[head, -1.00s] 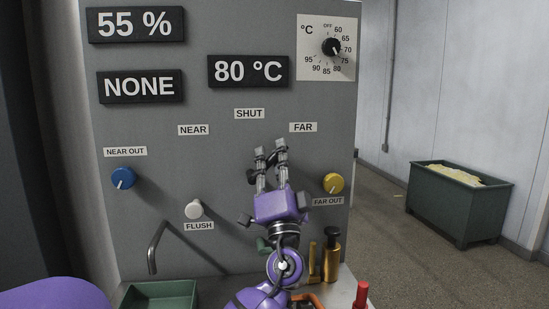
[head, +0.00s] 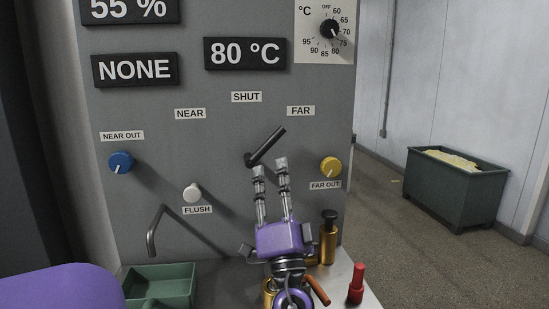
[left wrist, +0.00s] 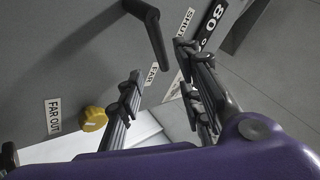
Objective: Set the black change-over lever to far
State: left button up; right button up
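The black change-over lever (head: 267,146) is on the grey panel. Its pivot is at the lower left, and its arm slants up and right toward the FAR label (head: 300,111). The SHUT label (head: 246,97) and the NEAR label (head: 190,114) are also above it. The lever shows in the left wrist view (left wrist: 151,35) too. My left gripper (head: 270,164) is just below the lever in the head view, fingers apart, with nothing seen between them. In the left wrist view the fingers are also spread, and the lever is beyond them. My right gripper is not seen.
The yellow FAR OUT knob (head: 331,167) is right of the gripper. The white FLUSH knob (head: 192,192), blue NEAR OUT knob (head: 121,162) and a bent spout (head: 154,230) are to the left. A gold cylinder with a black top (head: 328,240) and a red-topped item (head: 357,285) stand at lower right.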

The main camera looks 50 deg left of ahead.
pick_arm(q)
jog(key=v, duration=0.2)
jog(key=shift+s+d+f, duration=0.1)
jog(key=shift+d+f, duration=0.1)
dwell(0.4)
